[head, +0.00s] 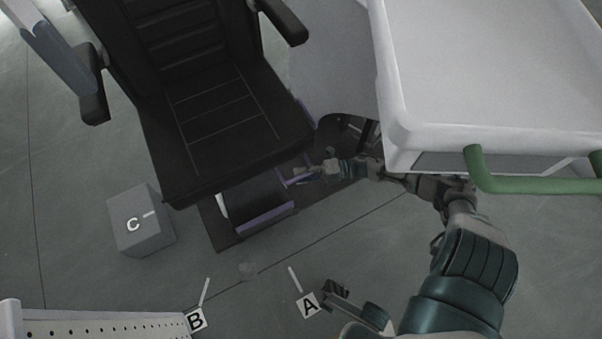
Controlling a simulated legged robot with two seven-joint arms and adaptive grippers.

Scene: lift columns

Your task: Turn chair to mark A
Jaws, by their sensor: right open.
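A black padded chair (220,120) with two armrests stands at the upper middle, above a dark footrest and base plate (228,240). The floor mark A (307,305) is a white tile with a short white line, below and right of the chair. My right gripper (297,177) is open beside the footrest's right side, by a purple-edged part, below the seat's front right corner. Whether it touches that part cannot be told.
Mark B (195,320) lies near a perforated white panel (100,325). A white cart (480,80) with a green handle (530,184) stands close at the right. The floor between footrest and marks is mostly free.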

